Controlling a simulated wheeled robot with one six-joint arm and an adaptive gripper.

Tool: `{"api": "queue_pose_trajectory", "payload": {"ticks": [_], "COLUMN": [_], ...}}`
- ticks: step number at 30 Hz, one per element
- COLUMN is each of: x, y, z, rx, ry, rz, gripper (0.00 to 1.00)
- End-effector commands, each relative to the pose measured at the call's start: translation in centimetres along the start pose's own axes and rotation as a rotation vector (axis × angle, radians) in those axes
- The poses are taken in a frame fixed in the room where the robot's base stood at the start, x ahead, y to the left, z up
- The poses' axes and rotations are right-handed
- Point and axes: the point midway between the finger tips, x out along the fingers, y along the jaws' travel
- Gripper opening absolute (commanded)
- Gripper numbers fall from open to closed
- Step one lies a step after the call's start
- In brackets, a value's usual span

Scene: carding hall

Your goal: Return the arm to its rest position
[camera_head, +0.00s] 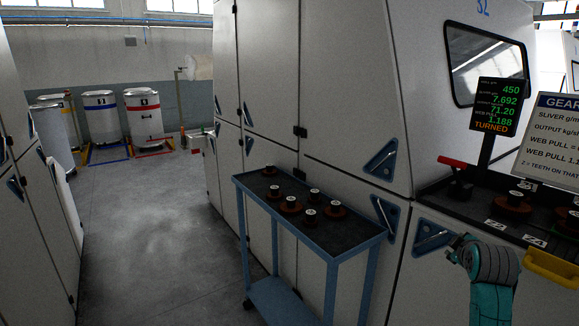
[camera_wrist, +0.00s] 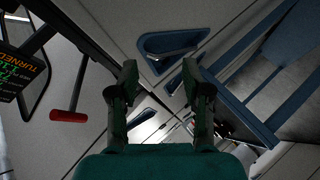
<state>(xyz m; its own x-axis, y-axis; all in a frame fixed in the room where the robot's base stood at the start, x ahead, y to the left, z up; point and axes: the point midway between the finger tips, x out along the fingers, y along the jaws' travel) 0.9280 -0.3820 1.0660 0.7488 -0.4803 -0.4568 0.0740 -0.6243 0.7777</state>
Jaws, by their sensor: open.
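My gripper (camera_wrist: 160,78) is in the wrist view with its two dark green fingers spread apart and nothing between them. Beyond the fingers are a pale machine panel and a blue recessed handle (camera_wrist: 172,42). In the head view my arm (camera_head: 491,300) rises at the lower right, a teal link with a grey joint, in front of the machine's panels. The fingers cannot be made out clearly there.
A blue cart (camera_head: 331,251) bearing several dark spools stands left of my arm. A black shelf (camera_head: 478,213) holds a red-handled lever (camera_head: 452,162) and gears. Above it are a display (camera_head: 498,106) and a sign (camera_head: 553,140). The floor (camera_head: 150,230) at left is clear.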

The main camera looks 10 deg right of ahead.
Motion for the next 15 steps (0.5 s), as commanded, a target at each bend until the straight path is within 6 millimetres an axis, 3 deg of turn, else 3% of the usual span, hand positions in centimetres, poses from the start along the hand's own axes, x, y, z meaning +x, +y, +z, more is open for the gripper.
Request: {"api": "queue_pose_trajectory", "payload": {"ticks": [1,3,8,15], "x": [0.2,0.1,-0.7,-3.6], "y": [-2.9,-6.0,-13.0,-22.6], "z": [0.4,0.7,1.6,3.3], "rx": [0.016,0.041,0.101,0.192], "ry": [0.011,0.03,0.071,0.133], "rz": [-0.01,-0.012,-0.023,-0.045], "gripper": [0.49,0.49,0.49,0.49]}}
